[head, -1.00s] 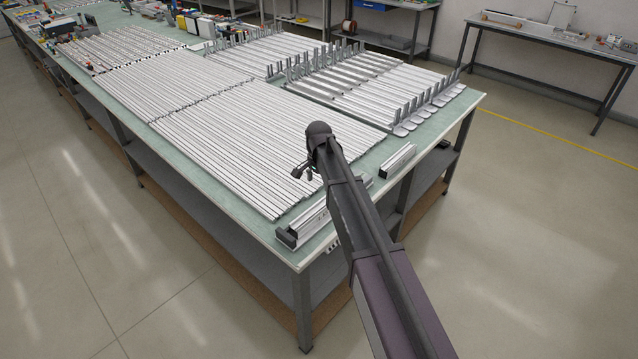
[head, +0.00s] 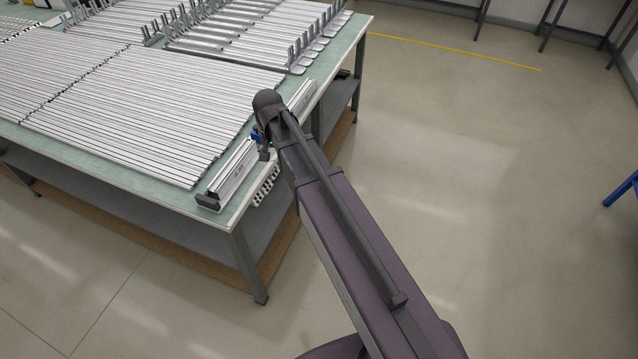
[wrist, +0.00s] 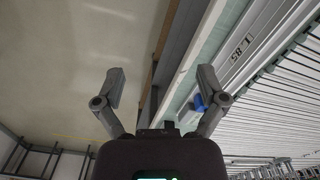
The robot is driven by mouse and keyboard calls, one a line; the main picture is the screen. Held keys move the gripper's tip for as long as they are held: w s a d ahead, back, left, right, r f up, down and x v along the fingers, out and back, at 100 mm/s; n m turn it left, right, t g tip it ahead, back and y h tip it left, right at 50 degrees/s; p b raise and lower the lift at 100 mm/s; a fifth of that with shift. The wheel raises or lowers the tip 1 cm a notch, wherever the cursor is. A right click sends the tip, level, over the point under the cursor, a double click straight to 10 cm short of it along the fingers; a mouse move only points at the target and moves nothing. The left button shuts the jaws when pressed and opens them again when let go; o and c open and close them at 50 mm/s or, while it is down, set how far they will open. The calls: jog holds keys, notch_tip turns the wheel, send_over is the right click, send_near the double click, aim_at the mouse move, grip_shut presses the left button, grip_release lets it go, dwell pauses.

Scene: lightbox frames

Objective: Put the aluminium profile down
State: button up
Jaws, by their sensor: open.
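My gripper (wrist: 162,83) is open in the wrist view, with nothing held between its fingers. In the head view my gripper (head: 262,148) is mostly hidden by my own arm, at the table's near right edge. A long silver fixture (head: 234,174) with dark ends lies along that edge beside it. Its marked face (wrist: 242,45) shows right of my fingers in the wrist view. Many aluminium profiles (head: 130,105) lie side by side on the green table (head: 125,166). I cannot tell which single profile is the task's.
A small blue part (wrist: 198,103) shows by the right finger. A shorter silver piece (head: 301,97) lies farther along the edge. A pale strip with dark holes (head: 265,187) is below the table edge. Racks of profiles (head: 255,25) stand behind. The floor right of the table is open.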

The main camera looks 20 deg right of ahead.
jog(key=s+d+n, duration=0.3)
jog(key=s+d, duration=0.6)
jog(key=s, duration=0.5)
jog(key=shift+d+n, duration=0.25)
jog(key=shift+n, duration=0.15)
